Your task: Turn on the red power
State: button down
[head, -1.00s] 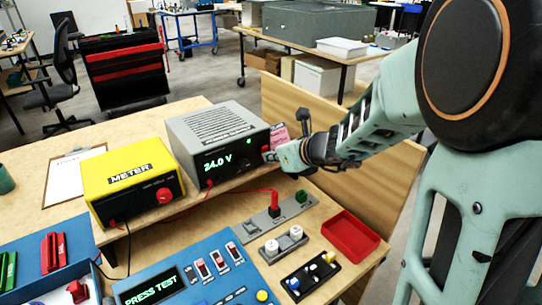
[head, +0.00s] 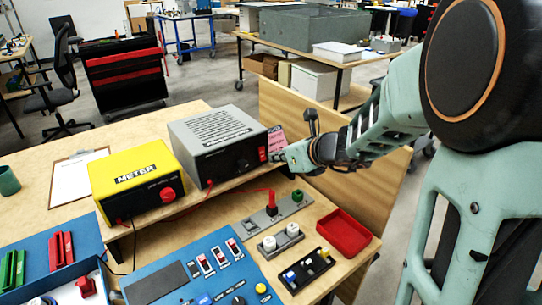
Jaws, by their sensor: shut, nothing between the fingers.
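The grey power supply (head: 222,130) stands on the raised shelf of the bench. Its front display (head: 214,162) is dark. A red power switch (head: 263,153) shows at the right end of its front face. My gripper (head: 274,157) is shut and empty, with its tip just right of the red switch. I cannot tell whether the tip touches the switch.
The yellow meter (head: 135,178) stands left of the supply. In front are a blue test panel (head: 200,270) with a dark screen, a grey strip (head: 262,223) with a red plug, and a red tray (head: 343,233). A pink card (head: 277,138) is close behind my gripper.

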jog(key=p+v, duration=0.2)
jog(key=v, duration=0.7)
jog(key=shift+r, duration=0.55)
jog(key=shift+d+p, duration=0.1)
jog(key=shift+p, duration=0.2)
